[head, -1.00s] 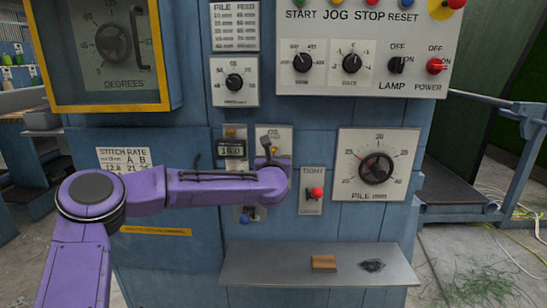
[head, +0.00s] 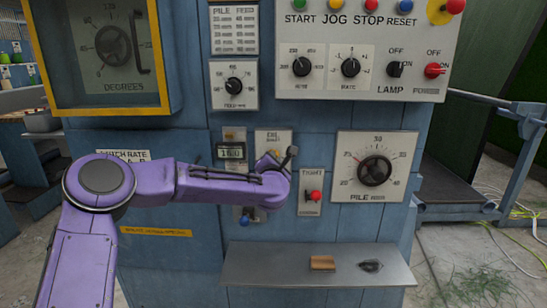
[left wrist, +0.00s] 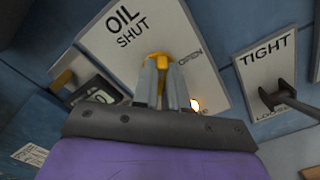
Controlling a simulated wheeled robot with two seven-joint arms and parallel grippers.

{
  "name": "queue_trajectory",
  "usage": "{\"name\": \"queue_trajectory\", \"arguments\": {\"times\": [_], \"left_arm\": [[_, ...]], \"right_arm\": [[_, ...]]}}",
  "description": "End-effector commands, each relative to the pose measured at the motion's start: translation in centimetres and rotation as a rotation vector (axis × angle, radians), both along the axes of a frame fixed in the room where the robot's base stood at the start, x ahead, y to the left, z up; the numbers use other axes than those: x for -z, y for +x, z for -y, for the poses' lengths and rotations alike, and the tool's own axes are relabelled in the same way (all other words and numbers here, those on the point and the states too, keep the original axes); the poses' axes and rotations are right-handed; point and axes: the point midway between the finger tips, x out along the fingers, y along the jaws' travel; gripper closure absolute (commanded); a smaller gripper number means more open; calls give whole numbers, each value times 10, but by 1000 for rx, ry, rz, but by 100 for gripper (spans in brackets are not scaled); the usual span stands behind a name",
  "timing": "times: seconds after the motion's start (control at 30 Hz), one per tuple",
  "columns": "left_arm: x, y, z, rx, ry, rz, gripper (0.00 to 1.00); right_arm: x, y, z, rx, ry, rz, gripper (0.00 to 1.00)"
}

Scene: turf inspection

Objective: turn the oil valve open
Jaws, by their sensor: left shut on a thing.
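The oil valve has a pale plate (head: 272,137) on the blue machine front, left of the TIGHT lever. In the left wrist view the plate (left wrist: 122,35) reads OIL and SHUT, with OPEN at its right edge. My left gripper (left wrist: 166,78) is shut on the valve's yellow handle (left wrist: 156,61), whose end shows between the fingers. In the head view my left gripper (head: 284,160) lies over the lower part of the plate, and the purple wrist hides most of the valve. The handle's exact angle is hard to tell. My right gripper is in neither view.
The TIGHT lever with its red knob (head: 315,195) stands close to the right of my wrist. A small counter (head: 231,152) is to the left. The pile dial (head: 375,172) is further right. A grey shelf (head: 250,265) sticks out below, holding a wooden block (head: 322,263).

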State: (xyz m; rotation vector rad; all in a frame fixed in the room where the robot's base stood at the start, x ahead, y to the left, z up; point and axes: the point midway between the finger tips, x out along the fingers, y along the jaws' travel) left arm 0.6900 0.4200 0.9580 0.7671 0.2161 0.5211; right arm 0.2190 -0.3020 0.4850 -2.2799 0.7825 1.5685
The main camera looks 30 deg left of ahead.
Motion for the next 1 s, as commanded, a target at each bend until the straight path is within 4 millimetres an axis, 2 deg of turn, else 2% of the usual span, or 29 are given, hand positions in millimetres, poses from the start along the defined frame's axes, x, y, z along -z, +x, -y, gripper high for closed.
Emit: {"name": "queue_trajectory", "arguments": {"times": [0.6, 1.0], "left_arm": [[0, 1, 1, 1, 475, -294, 100], [2, 0, 1, 0, 648, -398, 100]], "right_arm": [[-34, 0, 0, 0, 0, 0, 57], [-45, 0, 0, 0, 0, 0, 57]]}}
